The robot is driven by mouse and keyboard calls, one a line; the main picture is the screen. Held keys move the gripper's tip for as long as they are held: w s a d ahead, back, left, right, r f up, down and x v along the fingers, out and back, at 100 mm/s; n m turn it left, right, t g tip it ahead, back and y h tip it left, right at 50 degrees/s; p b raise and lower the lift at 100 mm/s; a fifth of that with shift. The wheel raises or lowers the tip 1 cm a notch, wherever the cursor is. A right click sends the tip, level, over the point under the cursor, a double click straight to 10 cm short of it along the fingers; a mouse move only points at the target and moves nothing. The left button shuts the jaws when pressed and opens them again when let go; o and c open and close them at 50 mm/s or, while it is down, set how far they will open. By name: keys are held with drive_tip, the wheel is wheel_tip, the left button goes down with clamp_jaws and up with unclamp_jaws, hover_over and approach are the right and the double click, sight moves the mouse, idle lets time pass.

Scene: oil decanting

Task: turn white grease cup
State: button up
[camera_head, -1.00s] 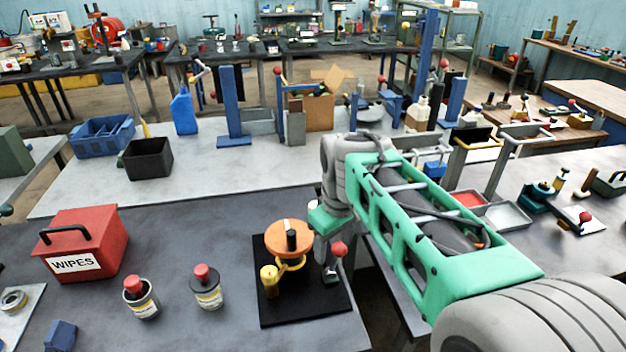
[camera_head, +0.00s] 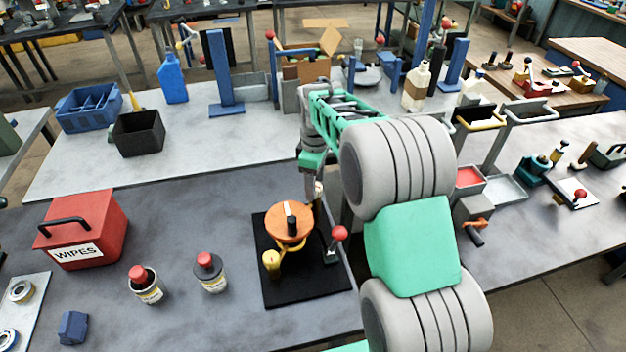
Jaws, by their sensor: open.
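A small fixture stands on a black base plate (camera_head: 312,287) on the dark bench. It carries an orange disc (camera_head: 290,222) with a black-and-white piece on top, a yellow cup (camera_head: 271,261) at its front left and a red-knobbed lever (camera_head: 339,233) at its right. A small pale piece (camera_head: 319,188), perhaps the white grease cup, shows just behind the orange disc; I cannot make out its shape. My gripper (camera_head: 312,196) points down there, open, beside or around this piece. The fingers are small and partly hidden, and I cannot tell whether they touch it.
A red WIPES box (camera_head: 90,222) and two red-capped containers (camera_head: 146,284) (camera_head: 210,272) stand on the bench left of the fixture. A black bin (camera_head: 138,134) and blue crate (camera_head: 88,109) are on the pale table behind. The dark bench between box and fixture is largely clear.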

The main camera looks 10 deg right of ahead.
clamp_jaws()
idle(0.6)
